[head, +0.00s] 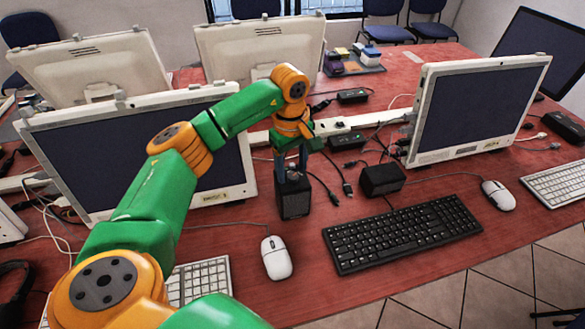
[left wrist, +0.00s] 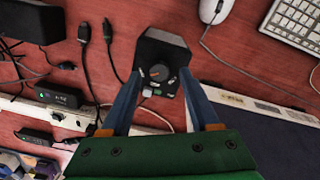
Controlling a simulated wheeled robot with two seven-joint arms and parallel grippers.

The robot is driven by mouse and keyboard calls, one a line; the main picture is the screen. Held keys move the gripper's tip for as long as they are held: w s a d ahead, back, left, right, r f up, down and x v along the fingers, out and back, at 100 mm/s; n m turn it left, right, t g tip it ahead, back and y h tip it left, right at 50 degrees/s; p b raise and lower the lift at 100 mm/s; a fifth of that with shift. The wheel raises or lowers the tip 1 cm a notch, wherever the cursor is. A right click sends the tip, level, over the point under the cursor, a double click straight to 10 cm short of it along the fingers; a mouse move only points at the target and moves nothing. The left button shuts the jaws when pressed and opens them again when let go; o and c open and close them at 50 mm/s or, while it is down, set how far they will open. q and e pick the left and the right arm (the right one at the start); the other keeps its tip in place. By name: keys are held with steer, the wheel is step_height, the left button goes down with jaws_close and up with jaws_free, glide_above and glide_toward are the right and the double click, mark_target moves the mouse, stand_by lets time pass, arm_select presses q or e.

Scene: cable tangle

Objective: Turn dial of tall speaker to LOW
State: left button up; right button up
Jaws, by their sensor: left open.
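The tall speaker (head: 294,201) is a black box with a grille front, standing upright on the red desk between the left monitor and the keyboard. The left wrist view shows the speaker's top (left wrist: 160,48) from above, with a round dark dial (left wrist: 158,73) bearing an orange pointer mark. Small light marks sit around the dial; I cannot read them. My left gripper (head: 292,170) points down over the speaker's top. In the left wrist view its blue fingers (left wrist: 161,78) are open, one on each side of the dial, apart from it. My right gripper is not in view.
A lower black box (head: 381,179) stands to the right, near loose cable plugs (head: 347,187). The left monitor (head: 150,150) is close beside my arm. A white mouse (head: 276,258) and black keyboard (head: 400,234) lie in front. Black adapters (head: 346,140) lie behind.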

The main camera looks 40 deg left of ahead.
arm_select(q)
steer(key=shift+f, duration=0.6)
jaws_close()
steer(key=n, duration=0.5)
steer(key=shift+d+r+n+p, duration=0.1)
steer(key=shift+n+p, duration=0.2)
steer(key=shift+n, duration=0.1)
steer(key=n, duration=0.6)
steer(key=shift+p, duration=0.3)
steer(key=n, duration=0.6)
steer(key=shift+n+p, duration=0.3)
steer(key=shift+p, duration=0.1)
steer(key=n, duration=0.5)
steer(key=shift+p, duration=0.35)
steer(key=shift+n, duration=0.5)
